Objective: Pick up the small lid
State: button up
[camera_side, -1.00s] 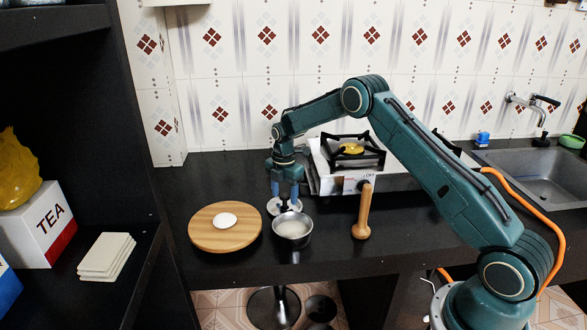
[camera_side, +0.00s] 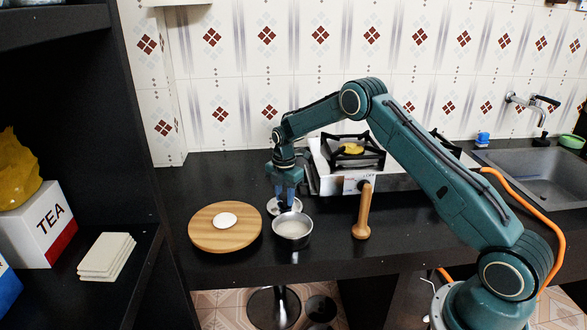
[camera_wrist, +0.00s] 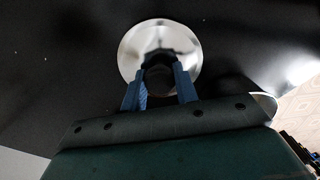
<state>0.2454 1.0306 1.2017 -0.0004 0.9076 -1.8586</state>
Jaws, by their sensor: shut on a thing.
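The small lid (camera_side: 272,207) is a round, shiny silver disc with a dark knob, on the black counter behind the metal pot. In the wrist view the lid (camera_wrist: 133,52) lies beyond my fingers, and its dark knob (camera_wrist: 159,76) sits between them. My gripper (camera_side: 285,205) points down over the lid, its fingers shut on the knob. In the wrist view my gripper (camera_wrist: 160,80) has its two blue fingers on either side of the knob. The lid appears flat; I cannot tell whether it touches the counter.
The metal pot (camera_side: 292,228) stands just in front of the lid. A round wooden board (camera_side: 212,240) with a white disc (camera_side: 224,220) is to the left. A wooden-handled tool (camera_side: 363,212) stands right, and the stove (camera_side: 345,178) is behind it.

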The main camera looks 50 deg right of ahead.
aim_at(284, 195)
jog(key=shift+r, duration=0.1)
notch_tip(284, 195, up, 20)
dwell(0.9)
jog(key=shift+a+f, duration=0.1)
jog(key=shift+f, duration=0.1)
dwell(0.4)
